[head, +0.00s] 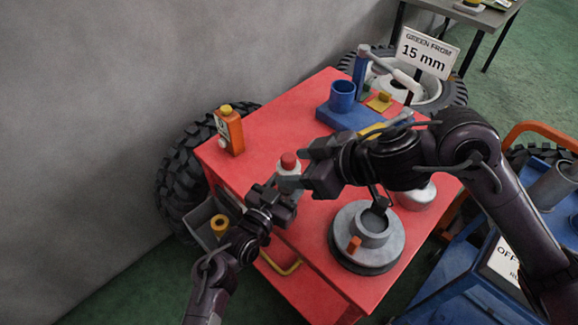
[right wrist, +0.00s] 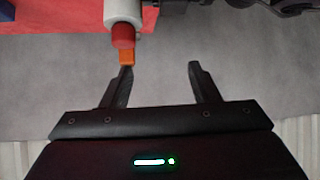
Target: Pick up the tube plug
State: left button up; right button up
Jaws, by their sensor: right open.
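A white tube (head: 289,179) with a red plug (head: 288,160) on its top stands upright over the front left of the red table. In the right wrist view the tube (right wrist: 123,10) and red plug (right wrist: 123,36) point downward; an orange bit shows at the plug's end, and I cannot tell whether it belongs to it. My left gripper (head: 283,197) appears closed around the tube's lower part, partly hidden. My right gripper (head: 310,168) is open and empty, just right of the plug. In the wrist view the plug lies beyond the left finger of this gripper (right wrist: 160,75).
The red table (head: 265,110) bears an orange box (head: 230,132), a blue stand with a cup (head: 342,97) and a round grey hub (head: 345,255). A sign (head: 425,52) stands behind. A blue cart (head: 450,290) is at right.

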jog(key=s+a+n+g+h, duration=0.1)
jog(key=s+a+n+g, duration=0.25)
jog(key=a+n, duration=0.25)
jog(key=s+a+n+g+h, duration=0.1)
jog(key=s+a+n+g, duration=0.1)
jog(key=a+n+g, duration=0.35)
jog(key=w+d+r+n+t+h, duration=0.2)
jog(key=w+d+r+n+h, duration=0.15)
jog(key=w, duration=0.25)
jog(key=w+d+r+n+t+h, duration=0.1)
jog(key=w+d+r+n+h, duration=0.25)
jog(key=w+d, duration=0.2)
send_over(289, 156)
jog(key=f, duration=0.6)
jog(key=shift+s+a+f, duration=0.2)
jog(key=shift+s+a, duration=0.1)
jog(key=shift+a, duration=0.05)
jog(key=shift+w+d+f, duration=0.15)
jog(key=shift+f, duration=1.2)
jog(key=shift+w+d+f, duration=0.1)
jog(key=shift+d+f, duration=0.05)
jog(key=shift+f, duration=1.15)
jog(key=c, duration=1)
pick_arm(q)
jog(key=o, duration=1.2)
pick_arm(e)
notch_tip(289, 156, up, 10)
jog(key=shift+r, duration=0.1)
jog(key=shift+c, duration=0.2)
